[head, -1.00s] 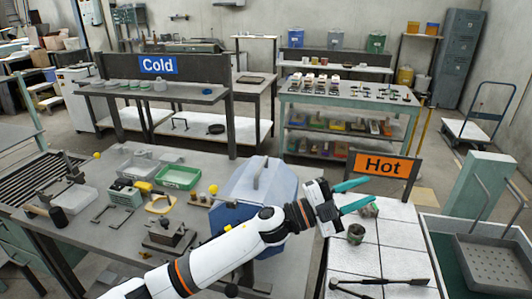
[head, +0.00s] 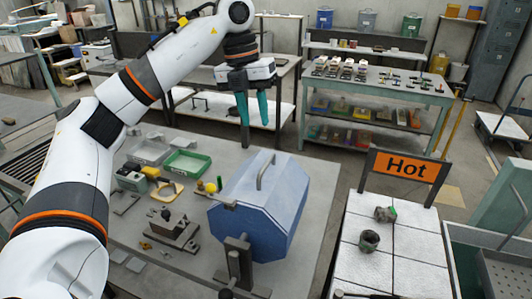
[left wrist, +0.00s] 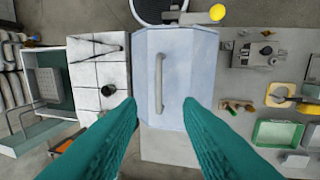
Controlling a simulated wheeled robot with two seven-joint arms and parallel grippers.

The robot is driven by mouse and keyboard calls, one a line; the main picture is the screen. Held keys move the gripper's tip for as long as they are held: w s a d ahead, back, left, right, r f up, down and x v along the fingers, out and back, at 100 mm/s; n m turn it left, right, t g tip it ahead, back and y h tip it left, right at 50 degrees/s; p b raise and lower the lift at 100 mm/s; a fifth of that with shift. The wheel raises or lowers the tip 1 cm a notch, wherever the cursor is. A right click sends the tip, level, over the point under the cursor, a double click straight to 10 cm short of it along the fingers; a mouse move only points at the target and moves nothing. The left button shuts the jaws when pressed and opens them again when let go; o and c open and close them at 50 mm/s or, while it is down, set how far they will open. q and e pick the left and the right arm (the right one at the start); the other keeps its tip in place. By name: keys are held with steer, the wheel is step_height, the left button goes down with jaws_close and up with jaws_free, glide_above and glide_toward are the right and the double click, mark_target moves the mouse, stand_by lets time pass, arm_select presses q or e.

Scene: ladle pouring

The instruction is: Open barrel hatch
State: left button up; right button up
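The blue eight-sided barrel (head: 255,215) stands on the grey work table, with a curved metal handle (head: 265,169) on its upper face. In the left wrist view the barrel (left wrist: 203,70) fills the middle, and its handle (left wrist: 158,83) runs up and down the picture between my fingers. My left gripper (head: 254,121) has teal fingers, held apart and pointing down. It is empty, raised above the barrel and apart from the handle. The left wrist view also shows the open left gripper (left wrist: 160,105). My right gripper is in neither view.
A green tray (head: 187,163), a yellow-handled tool and dark metal fixtures lie left of the barrel. Right of it, the white-tiled table (head: 405,245) holds two small dark pots under an orange "Hot" sign (head: 405,167). The air around the left gripper is clear.

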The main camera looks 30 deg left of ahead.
mark_target(265, 164)
arm_select(q)
steer(key=f, duration=0.3)
steer(key=d+f+p, duration=0.1)
steer(key=f, duration=0.3)
steer(key=d+f, duration=0.1)
steer(key=f, duration=0.2)
steer(key=shift+w+f+p, duration=0.25)
steer(key=shift+p, duration=0.15)
jaws_close()
